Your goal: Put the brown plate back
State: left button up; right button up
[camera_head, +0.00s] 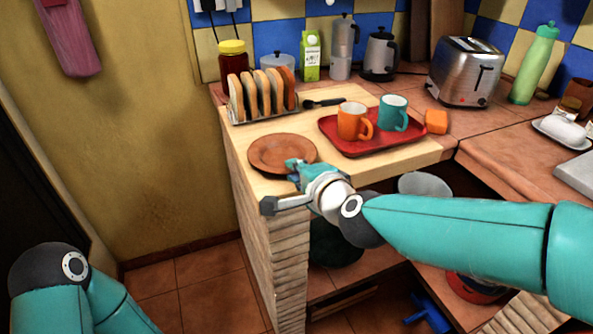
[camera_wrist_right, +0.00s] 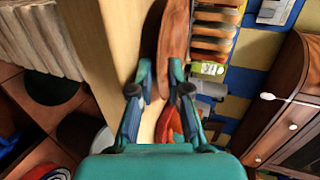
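The brown plate (camera_head: 282,153) lies on the pale wooden counter top (camera_head: 245,138), near its front left corner. My right gripper (camera_head: 296,170) is at the plate's near right edge. In the right wrist view, the plate (camera_wrist_right: 173,35) shows nearly edge-on, and its rim reaches between the two parted fingers of my right gripper (camera_wrist_right: 161,72). The gripper looks open around the rim; whether a finger touches it I cannot tell. My left arm shows at the lower left of the head view, but its gripper is out of the picture.
A toast rack (camera_head: 262,110) with several slices stands behind the plate. A red tray (camera_head: 350,145) with an orange mug (camera_head: 353,122) and a teal mug (camera_head: 392,113) is to its right. A dark utensil (camera_head: 322,103) lies behind. Open shelves are below the counter.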

jog(key=p+v, duration=0.3)
jog(key=v, duration=0.8)
jog(key=d+f+n+g+h, duration=0.25)
jog(key=f+n+g, duration=0.25)
jog(key=f, duration=1.8)
jog(key=s+d+f+n+g, duration=0.1)
jog(key=s+f+n+g, duration=0.2)
jog(key=s+f, duration=0.5)
jog(key=s+d+f+n+g+y, duration=0.1)
jog(key=s+f+n+g, duration=0.2)
jog(key=s+f, duration=0.5)
notch_tip(320, 180, down, 6)
jog(key=shift+s+f+n+g, duration=0.15)
jog(key=shift+s+n+g, duration=0.25)
jog(key=shift+g, duration=0.2)
jog(key=shift+y, duration=0.25)
notch_tip(320, 180, up, 17)
jog(key=p, duration=1.7)
jog(key=shift+d+f, duration=0.1)
